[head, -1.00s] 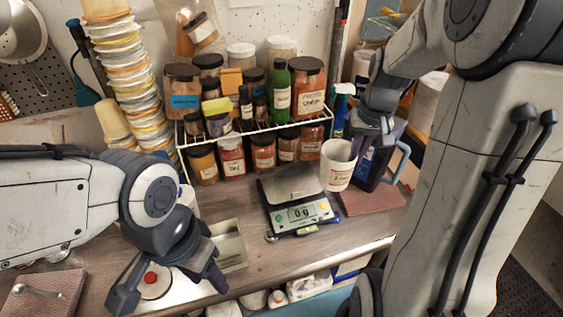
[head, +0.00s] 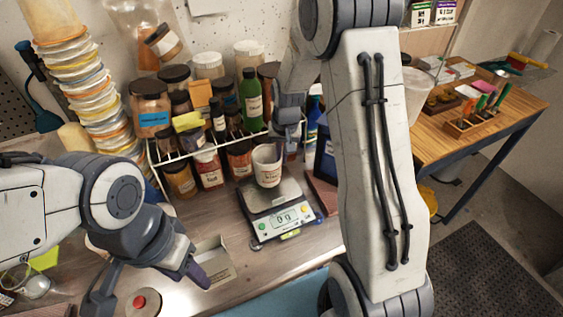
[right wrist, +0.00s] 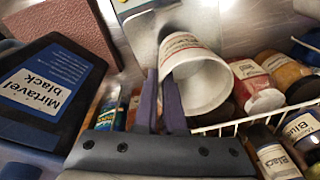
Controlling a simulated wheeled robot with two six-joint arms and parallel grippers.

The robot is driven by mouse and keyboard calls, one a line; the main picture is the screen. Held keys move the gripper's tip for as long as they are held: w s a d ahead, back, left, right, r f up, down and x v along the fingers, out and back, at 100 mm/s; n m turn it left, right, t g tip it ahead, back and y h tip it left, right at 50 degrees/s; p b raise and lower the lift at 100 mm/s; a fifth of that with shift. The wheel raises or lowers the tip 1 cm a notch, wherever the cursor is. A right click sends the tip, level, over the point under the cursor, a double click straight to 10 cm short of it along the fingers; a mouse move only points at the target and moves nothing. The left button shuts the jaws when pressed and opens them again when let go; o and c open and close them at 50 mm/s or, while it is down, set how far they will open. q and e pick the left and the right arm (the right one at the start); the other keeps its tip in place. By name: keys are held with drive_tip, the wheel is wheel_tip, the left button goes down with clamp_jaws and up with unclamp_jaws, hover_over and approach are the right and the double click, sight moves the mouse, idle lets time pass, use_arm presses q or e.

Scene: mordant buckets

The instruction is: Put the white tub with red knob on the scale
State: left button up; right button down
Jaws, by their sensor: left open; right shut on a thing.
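The white tub with red knob (head: 148,306) is at the bottom left of the head view, cut by the lower edge. My left gripper (head: 148,286) is open above it, its fingers spread on either side. The scale (head: 278,221) stands on the bench and its display reads 0 g. My right gripper (right wrist: 163,103) is shut on the wall of a white labelled cup (head: 267,168). The cup also shows tilted in the right wrist view (right wrist: 197,78). It appears over the scale's back part; I cannot tell whether it touches the plate.
A wire rack (head: 190,152) with jars and a green bottle (head: 251,98) stands behind the scale. A dark Mirtavel black jug (right wrist: 45,90) is beside the cup. A small open box (head: 215,262) lies between tub and scale. Stacked buckets (head: 85,85) rise at left.

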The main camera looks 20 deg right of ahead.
wheel_tip(320, 180, down, 4)
drive_tip(key=shift+s+r+p, duration=0.1)
drive_tip(key=shift+r+p, duration=0.05)
drive_tip(key=shift+p, duration=0.4)
drive_tip(key=shift+f, duration=0.2)
drive_tip(key=c, duration=1)
unclamp_jaws()
drive_tip(key=shift+r, duration=0.15)
